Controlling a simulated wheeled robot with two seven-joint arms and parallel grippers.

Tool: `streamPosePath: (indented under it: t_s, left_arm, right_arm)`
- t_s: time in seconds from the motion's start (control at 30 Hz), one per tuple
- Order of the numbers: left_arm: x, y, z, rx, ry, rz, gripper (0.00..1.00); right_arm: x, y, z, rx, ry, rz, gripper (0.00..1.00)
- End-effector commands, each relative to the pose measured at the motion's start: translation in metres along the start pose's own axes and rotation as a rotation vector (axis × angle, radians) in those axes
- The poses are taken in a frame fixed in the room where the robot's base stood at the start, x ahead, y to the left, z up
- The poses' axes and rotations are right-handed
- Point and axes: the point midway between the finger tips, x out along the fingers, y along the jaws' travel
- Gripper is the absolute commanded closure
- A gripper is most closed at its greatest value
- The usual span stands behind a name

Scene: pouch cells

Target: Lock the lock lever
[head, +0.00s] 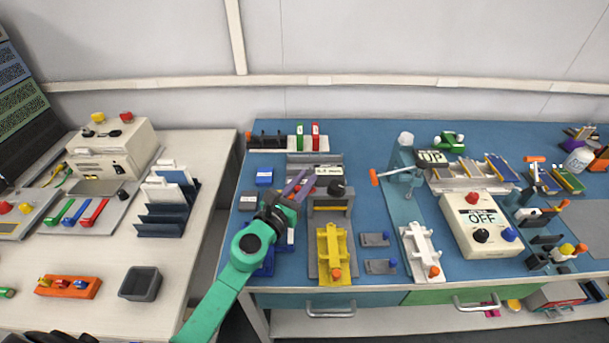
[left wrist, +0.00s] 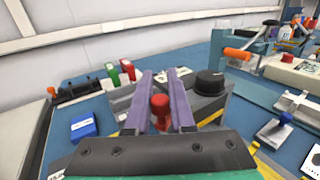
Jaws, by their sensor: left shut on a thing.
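My left gripper (head: 298,187) is at the left side of the grey fixture (head: 332,206) with a black knob (head: 337,188) on the blue bench. In the left wrist view its two purple fingers (left wrist: 160,82) stand on either side of a red knob (left wrist: 160,106), which I take to be the lock lever's handle, and are shut on it. The knob stands upright between the fingers; its lower part is hidden by the gripper body. The black knob (left wrist: 210,82) is just right of the fingers. My right gripper is not in view.
A yellow holder (head: 333,250) stands in front of the fixture, and a blue press with an orange handle (head: 375,177) stands to its right. A white box marked OFF (head: 481,224) is farther right.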

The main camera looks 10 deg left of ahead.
Motion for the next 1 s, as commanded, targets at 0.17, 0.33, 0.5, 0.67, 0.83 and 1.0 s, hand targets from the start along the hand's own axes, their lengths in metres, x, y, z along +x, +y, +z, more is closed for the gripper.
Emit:
streamPosePath:
  t_s: [0.17, 0.33, 0.5, 0.67, 0.83, 1.0]
  left_arm:
    - [-0.001, -0.002, 0.002, 0.004, 0.002, 0.041, 1.0]
    - [-0.002, -0.002, 0.002, 0.001, 0.002, 0.099, 1.0]
    - [-0.003, -0.003, 0.004, -0.001, 0.002, 0.184, 1.0]
    - [-0.005, -0.005, 0.003, -0.002, 0.001, 0.323, 1.0]
    - [-0.007, -0.007, 0.002, -0.001, -0.001, 0.455, 1.0]
    - [-0.008, -0.008, 0.001, 0.0, -0.001, 0.552, 1.0]
  right_arm:
    - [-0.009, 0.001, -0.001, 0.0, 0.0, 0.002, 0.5]
    - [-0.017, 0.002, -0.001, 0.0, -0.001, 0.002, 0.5]
    - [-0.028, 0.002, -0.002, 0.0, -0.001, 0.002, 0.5]
    - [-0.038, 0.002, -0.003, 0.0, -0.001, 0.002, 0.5]
    - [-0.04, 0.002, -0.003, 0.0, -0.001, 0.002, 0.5]
    - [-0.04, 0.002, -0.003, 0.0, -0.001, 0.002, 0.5]
